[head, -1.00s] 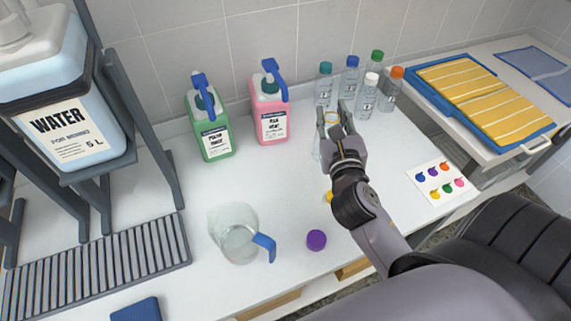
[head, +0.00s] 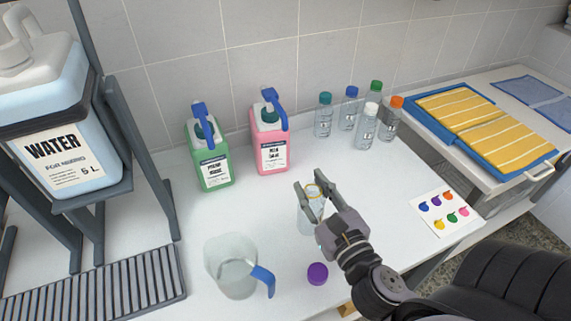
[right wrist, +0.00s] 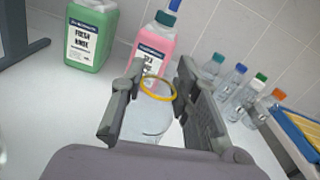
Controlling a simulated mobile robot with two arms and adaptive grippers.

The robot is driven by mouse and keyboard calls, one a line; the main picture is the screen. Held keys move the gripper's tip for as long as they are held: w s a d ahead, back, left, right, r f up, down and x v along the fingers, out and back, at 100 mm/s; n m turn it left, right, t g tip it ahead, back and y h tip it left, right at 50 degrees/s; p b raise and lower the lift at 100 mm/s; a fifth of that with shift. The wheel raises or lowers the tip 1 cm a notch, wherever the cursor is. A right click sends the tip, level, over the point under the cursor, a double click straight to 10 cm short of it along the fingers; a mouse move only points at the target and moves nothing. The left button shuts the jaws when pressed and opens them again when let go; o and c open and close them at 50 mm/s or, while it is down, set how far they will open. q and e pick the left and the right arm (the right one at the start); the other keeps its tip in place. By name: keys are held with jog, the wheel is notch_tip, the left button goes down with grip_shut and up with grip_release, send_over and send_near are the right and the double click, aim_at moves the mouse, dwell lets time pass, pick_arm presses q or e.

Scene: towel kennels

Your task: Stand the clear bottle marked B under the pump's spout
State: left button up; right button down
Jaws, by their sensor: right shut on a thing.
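My right gripper (head: 311,181) is shut on a clear, uncapped bottle (head: 309,222) with a yellow ring at its neck. The bottle also shows between the fingers in the right wrist view (right wrist: 146,122). No letter on it can be read. I cannot tell whether its base touches the counter. A large water container (head: 62,130) with a white pump (head: 22,42) stands on a dark stand at the left, above a slatted grate (head: 105,285). The pump's top and spout end are cut off. Green (head: 211,172) and pink (head: 271,155) pump bottles stand at the wall.
A clear jug (head: 230,262) with a blue handle and a purple cap (head: 317,273) are at the front. Several capped bottles (head: 366,128) stand at the back right. A dotted card (head: 445,213) lies at the right.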

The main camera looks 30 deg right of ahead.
jog(key=w+d+f+p, duration=0.1)
jog(key=w+f, duration=0.2)
jog(key=w, duration=1)
jog(key=shift+w+d+f, duration=0.2)
jog(key=shift+w, duration=0.05)
jog(key=c, duration=1.2)
grip_release()
jog(key=shift+f, duration=0.1)
jog(key=shift+s, duration=0.1)
jog(key=shift+s+a+b, duration=0.2)
jog(key=shift+s+b, duration=0.15)
jog(key=shift+s, duration=1.6)
jog(key=shift+s+a+b, duration=0.25)
jog(key=shift+s+b, duration=0.15)
jog(key=shift+s, duration=1.6)
jog(key=shift+s+a+b, duration=0.2)
jog(key=shift+s+b, duration=0.15)
jog(key=shift+s, duration=1.6)
